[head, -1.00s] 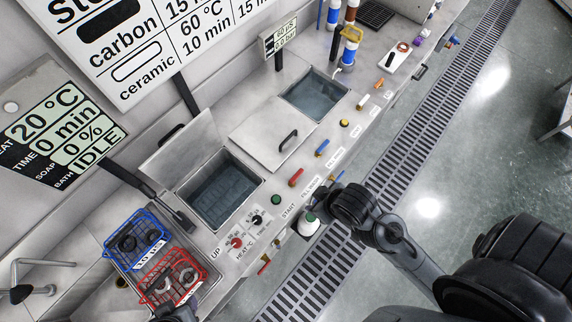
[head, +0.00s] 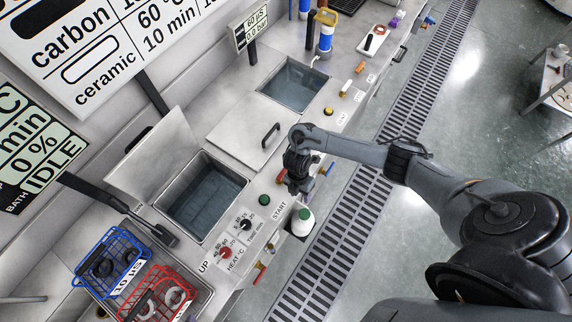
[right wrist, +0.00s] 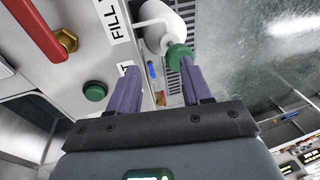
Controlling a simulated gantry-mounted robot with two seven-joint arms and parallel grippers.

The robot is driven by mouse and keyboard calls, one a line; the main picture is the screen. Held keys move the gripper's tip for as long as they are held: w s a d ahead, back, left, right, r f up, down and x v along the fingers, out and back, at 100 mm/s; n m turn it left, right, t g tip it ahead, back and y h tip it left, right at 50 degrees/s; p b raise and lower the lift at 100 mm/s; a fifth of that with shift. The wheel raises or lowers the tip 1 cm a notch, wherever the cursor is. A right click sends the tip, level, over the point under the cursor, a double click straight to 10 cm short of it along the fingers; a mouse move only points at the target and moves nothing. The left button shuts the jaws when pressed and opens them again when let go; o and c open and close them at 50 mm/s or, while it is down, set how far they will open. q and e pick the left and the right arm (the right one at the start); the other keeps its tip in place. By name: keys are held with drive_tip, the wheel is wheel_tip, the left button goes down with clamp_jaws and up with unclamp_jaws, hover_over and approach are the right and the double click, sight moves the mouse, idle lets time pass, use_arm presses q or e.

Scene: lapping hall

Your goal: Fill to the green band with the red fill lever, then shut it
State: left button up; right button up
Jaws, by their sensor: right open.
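The red fill lever (head: 281,177) is on the front panel in the head view, partly hidden by my right gripper (head: 293,188). In the right wrist view the red lever (right wrist: 32,22) with its brass nut lies at upper left, outside the fingers. My right gripper (right wrist: 160,88) is open, with nothing between its fingers. It hangs close to the lever; contact cannot be told. The open left bath (head: 203,196) holds dark liquid, its lid (head: 155,160) raised. I cannot make out a green band. My left gripper is not in view.
Blue (head: 110,258) and red (head: 155,297) baskets stand at lower left. The wall display (head: 42,150) reads idle. A floor grate (head: 345,225) runs alongside.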

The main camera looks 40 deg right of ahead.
sight(284, 172)
drive_tip(key=w+d+r+t+h+b, duration=0.1)
drive_tip(key=w+d+r+t+b, duration=0.3)
drive_tip(key=w, duration=0.9)
drive_tip(key=shift+g, duration=0.7)
drive_tip(key=f, duration=0.4)
drive_tip(key=f+b, duration=0.1)
drive_tip(key=f, duration=0.2)
drive_tip(key=shift+s+d, duration=0.25)
drive_tip(key=shift+d, duration=0.15)
drive_tip(key=shift+f, duration=0.5)
drive_tip(key=shift+c, duration=1)
clamp_jaws()
